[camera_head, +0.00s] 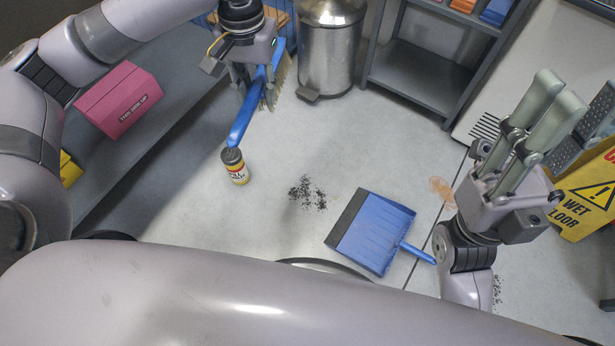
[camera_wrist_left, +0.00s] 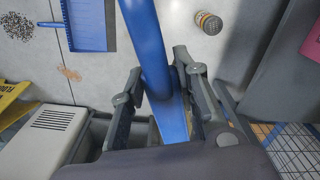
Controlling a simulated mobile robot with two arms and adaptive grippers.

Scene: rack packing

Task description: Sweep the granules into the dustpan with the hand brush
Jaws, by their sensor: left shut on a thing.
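My left gripper (camera_head: 248,88) is shut on the blue hand brush (camera_head: 242,118), held above the floor near the metal bin; its pale bristles show beside the gripper. The brush also crosses the left wrist view (camera_wrist_left: 148,45) between the fingers. A small patch of dark granules (camera_head: 308,193) lies on the floor. The blue dustpan (camera_head: 375,232) lies right of it, its dark edge facing the granules, its handle pointing right. The dustpan also shows in the left wrist view (camera_wrist_left: 88,25). My right gripper (camera_head: 555,115) is raised at right, fingers upward; their gap is unclear.
A yellow-labelled jar (camera_head: 235,168) stands left of the granules, near the brush's end. A metal bin (camera_head: 330,50) and grey shelf (camera_head: 420,75) stand behind. A yellow wet-floor sign (camera_head: 590,195) is at right. More granules (camera_head: 497,290) lie beside my right arm. A pink box (camera_head: 118,100) is at left.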

